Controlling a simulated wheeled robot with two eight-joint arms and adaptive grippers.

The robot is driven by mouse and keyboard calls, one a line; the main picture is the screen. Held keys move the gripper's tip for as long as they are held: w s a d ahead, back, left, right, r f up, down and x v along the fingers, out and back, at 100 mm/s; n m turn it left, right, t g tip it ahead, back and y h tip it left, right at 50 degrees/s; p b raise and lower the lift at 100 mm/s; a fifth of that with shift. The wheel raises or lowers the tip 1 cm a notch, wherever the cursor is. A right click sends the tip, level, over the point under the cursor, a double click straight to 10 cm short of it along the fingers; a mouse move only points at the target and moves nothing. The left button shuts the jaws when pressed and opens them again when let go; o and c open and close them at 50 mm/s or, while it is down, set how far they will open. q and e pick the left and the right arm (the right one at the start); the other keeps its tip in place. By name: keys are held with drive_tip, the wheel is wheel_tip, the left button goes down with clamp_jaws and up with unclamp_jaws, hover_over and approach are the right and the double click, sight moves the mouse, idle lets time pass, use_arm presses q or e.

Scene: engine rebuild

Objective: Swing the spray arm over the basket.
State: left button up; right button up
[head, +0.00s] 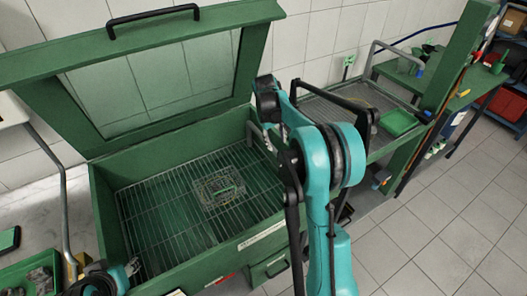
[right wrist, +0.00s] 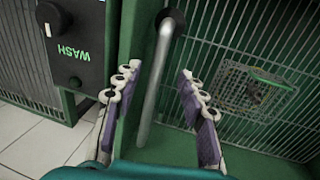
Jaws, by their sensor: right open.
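The green washer tub (head: 105,215) stands with its lid up. A wire basket (head: 219,189) with a small part in it sits on the tub's grid; it also shows in the right wrist view (right wrist: 250,90). The spray arm (right wrist: 152,95) is a grey bent tube on a dark pivot at the tub's side wall, beside the basket and not over it. Its upper bend shows in the head view (head: 254,133). My right gripper (right wrist: 160,90) is open, its fingers on either side of the tube; contact is unclear. In the head view my right arm largely hides it. My left gripper (head: 100,279) shows only partly.
The raised lid (head: 150,75) stands behind the tub. A black panel marked WASH (right wrist: 75,45) is left of the tube in the right wrist view. A second station with a grated top (head: 335,108) and a green tray (head: 398,122) are to the right. Tiled floor is clear at right.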

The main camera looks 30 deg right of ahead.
sight(279, 155)
drive_tip(key=f+b, duration=0.1)
drive_tip(key=f, duration=0.1)
drive_tip(key=d+f, duration=0.1)
drive_tip(key=f, duration=0.2)
drive_tip(key=f+b, duration=0.1)
drive_tip(key=f, duration=0.1)
drive_tip(key=shift+w+d+f+b, duration=0.1)
drive_tip(key=shift+d+f+b, duration=0.15)
drive_tip(key=shift+f+b, duration=0.1)
clamp_jaws()
